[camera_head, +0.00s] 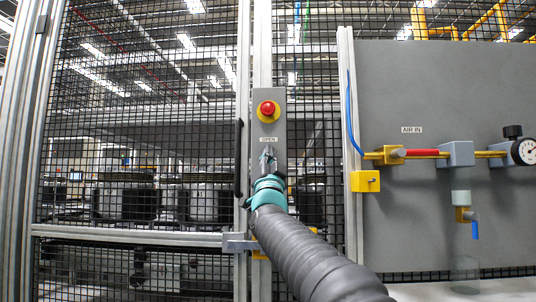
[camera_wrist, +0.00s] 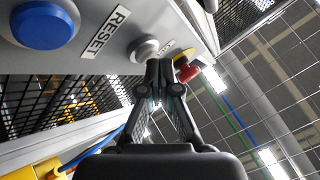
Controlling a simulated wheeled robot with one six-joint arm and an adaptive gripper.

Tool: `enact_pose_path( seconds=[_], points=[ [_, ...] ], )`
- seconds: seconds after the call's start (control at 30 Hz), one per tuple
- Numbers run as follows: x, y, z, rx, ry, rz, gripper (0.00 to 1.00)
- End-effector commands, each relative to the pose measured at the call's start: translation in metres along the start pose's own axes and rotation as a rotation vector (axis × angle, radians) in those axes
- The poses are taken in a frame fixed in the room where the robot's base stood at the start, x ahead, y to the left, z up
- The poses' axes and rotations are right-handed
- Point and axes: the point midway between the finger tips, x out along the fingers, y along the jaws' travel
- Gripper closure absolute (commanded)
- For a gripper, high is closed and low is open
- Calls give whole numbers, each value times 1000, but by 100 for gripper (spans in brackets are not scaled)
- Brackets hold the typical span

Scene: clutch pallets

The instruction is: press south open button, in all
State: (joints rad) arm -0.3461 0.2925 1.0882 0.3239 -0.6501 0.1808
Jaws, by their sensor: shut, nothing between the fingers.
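A grey control box (camera_head: 281,135) hangs on the post of the mesh fence, with a red stop button (camera_head: 268,108) on a yellow ring at its top and an "OPEN" label (camera_head: 268,140) below that. My gripper (camera_head: 268,154) is in front of the box just under the label and hides the button there. In the wrist view, my gripper (camera_wrist: 159,68) is shut and empty, its tips at a whitish round button (camera_wrist: 143,47). I cannot tell whether they touch it. A large blue button (camera_wrist: 45,24) with a "RESET" label (camera_wrist: 104,32) is to the left.
A mesh door (camera_head: 140,150) with a black handle (camera_head: 238,158) stands left of the box. To the right is a grey panel (camera_head: 430,90) with an "AIR IN" label, a red-handled valve (camera_head: 420,153) and a gauge (camera_head: 524,152). A blue hose (camera_head: 352,115) runs beside it.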

Motion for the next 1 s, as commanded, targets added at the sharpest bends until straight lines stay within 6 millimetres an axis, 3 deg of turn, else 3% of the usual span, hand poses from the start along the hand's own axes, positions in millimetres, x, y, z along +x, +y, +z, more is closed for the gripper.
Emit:
enact_pose_path(
  seconds=[1.0],
  points=[
    [5,4,5,0,-1,0,100]
  ],
)
